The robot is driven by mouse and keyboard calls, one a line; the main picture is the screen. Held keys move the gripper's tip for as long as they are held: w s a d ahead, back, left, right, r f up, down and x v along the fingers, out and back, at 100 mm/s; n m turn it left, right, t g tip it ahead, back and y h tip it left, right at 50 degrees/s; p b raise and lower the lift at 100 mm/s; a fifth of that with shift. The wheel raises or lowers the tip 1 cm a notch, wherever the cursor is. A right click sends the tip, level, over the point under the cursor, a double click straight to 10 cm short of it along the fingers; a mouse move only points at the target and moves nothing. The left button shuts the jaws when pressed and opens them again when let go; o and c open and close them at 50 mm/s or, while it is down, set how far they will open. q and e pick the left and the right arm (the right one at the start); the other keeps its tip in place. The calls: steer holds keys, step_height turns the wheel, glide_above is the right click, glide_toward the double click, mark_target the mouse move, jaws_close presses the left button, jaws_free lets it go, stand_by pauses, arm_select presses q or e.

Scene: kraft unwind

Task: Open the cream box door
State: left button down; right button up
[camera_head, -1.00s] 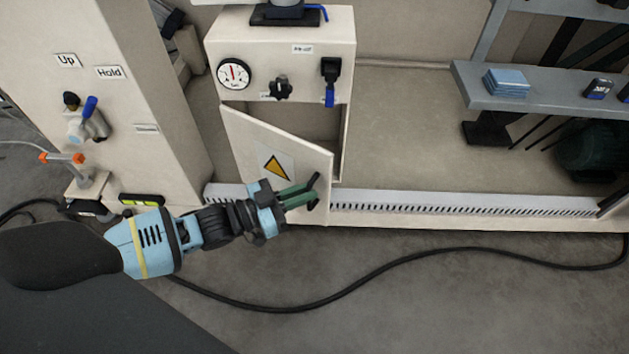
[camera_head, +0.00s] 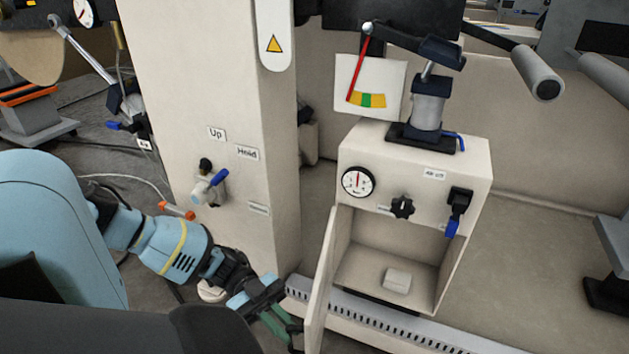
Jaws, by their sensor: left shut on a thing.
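The cream box (camera_head: 415,168) stands right of the middle, with its lower compartment open to view. Its door (camera_head: 323,275) is swung far out on the left side and shows nearly edge-on. A small pale block (camera_head: 396,280) lies on the compartment floor. My left gripper (camera_head: 285,325) is at the outer side of the door, low in the picture, with green fingers shut on the door's handle. The handle itself is mostly hidden by the fingers and the picture's lower edge. My right gripper is not in view.
A cream column (camera_head: 215,95) with "Up" and "Hold" labels and a blue-handled valve (camera_head: 210,187) stands left of the box, close to my left arm. A slotted rail (camera_head: 400,328) runs below the box. A dial, black knob and blue lever (camera_head: 453,228) sit above the compartment.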

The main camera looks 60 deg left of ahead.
arm_select(q)
steer(key=shift+g, duration=0.3)
steer(key=a, duration=0.1)
steer(key=s+a, duration=0.2)
steer(key=a, duration=0.1)
steer(key=c, duration=1.5)
jaws_free()
steer(key=s+a, duration=0.1)
steer(key=a, duration=0.6)
steer(key=shift+a, duration=0.35)
